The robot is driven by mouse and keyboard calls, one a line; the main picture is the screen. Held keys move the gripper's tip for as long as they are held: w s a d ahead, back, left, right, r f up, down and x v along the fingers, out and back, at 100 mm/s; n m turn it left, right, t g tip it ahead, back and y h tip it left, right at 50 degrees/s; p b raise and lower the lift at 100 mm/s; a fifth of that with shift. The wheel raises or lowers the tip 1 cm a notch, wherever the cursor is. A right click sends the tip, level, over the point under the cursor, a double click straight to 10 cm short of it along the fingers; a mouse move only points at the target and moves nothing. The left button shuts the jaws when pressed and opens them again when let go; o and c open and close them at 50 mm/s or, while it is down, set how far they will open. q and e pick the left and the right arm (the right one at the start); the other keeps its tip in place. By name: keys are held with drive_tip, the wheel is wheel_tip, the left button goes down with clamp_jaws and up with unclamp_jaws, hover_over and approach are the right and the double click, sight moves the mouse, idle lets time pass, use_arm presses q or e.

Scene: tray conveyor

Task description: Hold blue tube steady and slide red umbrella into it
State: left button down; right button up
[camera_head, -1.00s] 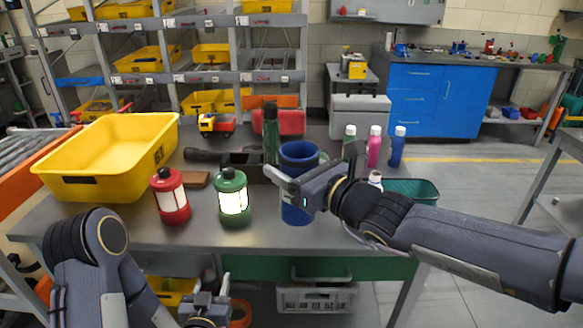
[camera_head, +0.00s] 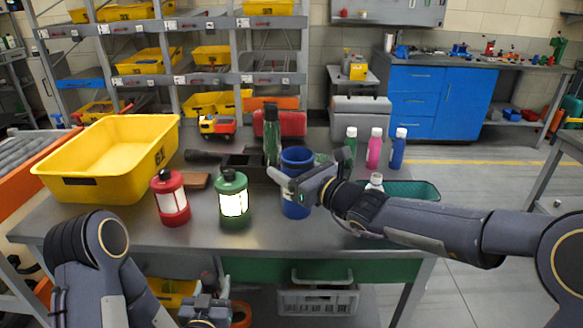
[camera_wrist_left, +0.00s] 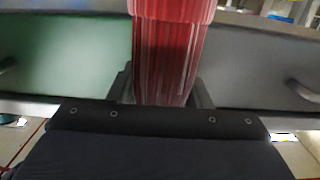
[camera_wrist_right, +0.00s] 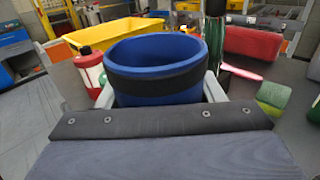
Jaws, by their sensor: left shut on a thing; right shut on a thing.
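The blue tube (camera_head: 296,207) stands upright at the front middle of the table in the head view, its open mouth up. My right gripper (camera_head: 290,187) is shut around its upper part. In the right wrist view the blue tube (camera_wrist_right: 155,55) has a dark band and sits between both fingers. My left gripper (camera_head: 205,305) is low at the bottom edge of the head view, in front of the table. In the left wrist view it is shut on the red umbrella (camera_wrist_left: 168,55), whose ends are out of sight. The umbrella cannot be made out in the head view.
A green lantern (camera_head: 232,183) and a red lantern (camera_head: 170,185) stand left of the tube. A dark green bottle (camera_head: 271,140) stands behind it. A yellow bin (camera_head: 85,190) is at the left. Small bottles (camera_head: 374,150) and a teal basket (camera_head: 425,190) are at the right.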

drive_tip(key=w+f, duration=0.4)
drive_tip(key=f, duration=0.2)
drive_tip(key=shift+d+f, duration=0.1)
drive_tip(key=shift+f, duration=0.1)
idle(0.4)
drive_tip(key=shift+f+b, duration=0.35)
drive_tip(key=shift+b, duration=0.15)
drive_tip(key=o, duration=0.9)
drive_tip(key=shift+c, duration=0.2)
drive_tip(key=shift+c, duration=0.4)
drive_tip(key=c, duration=0.8)
